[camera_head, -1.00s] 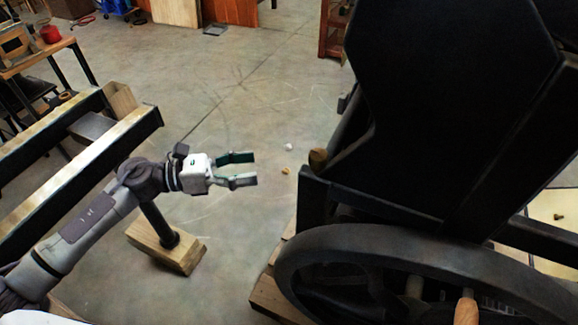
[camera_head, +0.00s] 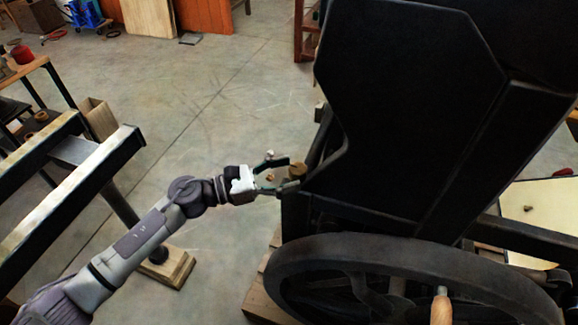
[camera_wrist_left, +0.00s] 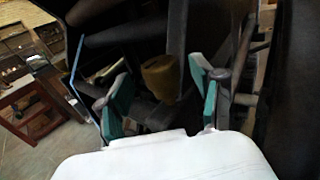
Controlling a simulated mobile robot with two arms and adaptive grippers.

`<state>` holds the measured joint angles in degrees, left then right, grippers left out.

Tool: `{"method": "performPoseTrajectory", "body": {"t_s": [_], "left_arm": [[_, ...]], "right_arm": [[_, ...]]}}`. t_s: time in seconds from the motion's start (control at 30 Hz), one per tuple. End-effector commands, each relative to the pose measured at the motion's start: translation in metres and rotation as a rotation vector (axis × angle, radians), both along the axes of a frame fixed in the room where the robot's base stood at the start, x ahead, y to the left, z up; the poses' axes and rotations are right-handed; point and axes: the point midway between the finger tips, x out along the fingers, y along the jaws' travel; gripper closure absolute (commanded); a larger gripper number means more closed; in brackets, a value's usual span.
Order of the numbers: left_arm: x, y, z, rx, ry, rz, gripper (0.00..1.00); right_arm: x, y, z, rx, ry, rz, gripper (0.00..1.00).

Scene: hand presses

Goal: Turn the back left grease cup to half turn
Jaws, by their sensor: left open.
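A brass-brown grease cup (camera_head: 297,170) sits on the near left side of the black press (camera_head: 400,110), at the frame's corner. In the left wrist view the cup (camera_wrist_left: 163,77) appears rounded, between the two fingers and beyond them. My left gripper (camera_head: 288,174) is open and empty, its fingertips pointing at the cup from the left. I cannot tell whether a finger touches it. A mark showing the cup's turn is not visible. My right gripper is out of view.
A large dark handwheel (camera_head: 380,250) with a wooden handle (camera_head: 441,308) stands at the press's front. Dark beams (camera_head: 80,180) are at left. Small pale and yellow objects lie beyond the gripper.

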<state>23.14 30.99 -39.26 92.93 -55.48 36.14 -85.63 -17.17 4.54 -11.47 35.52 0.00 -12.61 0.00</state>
Motion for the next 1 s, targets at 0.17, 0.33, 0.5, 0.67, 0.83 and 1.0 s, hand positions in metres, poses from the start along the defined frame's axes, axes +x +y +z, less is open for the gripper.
{"method": "performPoseTrajectory", "body": {"t_s": [0.17,0.33,0.5,0.67,0.83,1.0], "left_arm": [[0.003,-0.009,0.001,0.0,-0.001,0.0,0.33],[0.003,-0.009,0.0,0.0,-0.001,0.0,0.33],[0.003,-0.009,0.0,0.0,-0.001,0.0,0.48],[0.003,-0.009,0.0,0.0,-0.001,0.0,0.75],[0.003,-0.009,-0.001,0.0,-0.001,-0.001,0.93],[0.006,-0.009,-0.006,-0.001,-0.006,-0.045,0.93]], "right_arm": [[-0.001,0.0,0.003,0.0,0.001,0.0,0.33],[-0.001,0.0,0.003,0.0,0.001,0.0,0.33],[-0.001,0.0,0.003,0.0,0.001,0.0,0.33],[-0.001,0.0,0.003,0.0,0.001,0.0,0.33],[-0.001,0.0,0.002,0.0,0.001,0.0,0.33],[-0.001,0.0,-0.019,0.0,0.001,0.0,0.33]]}}
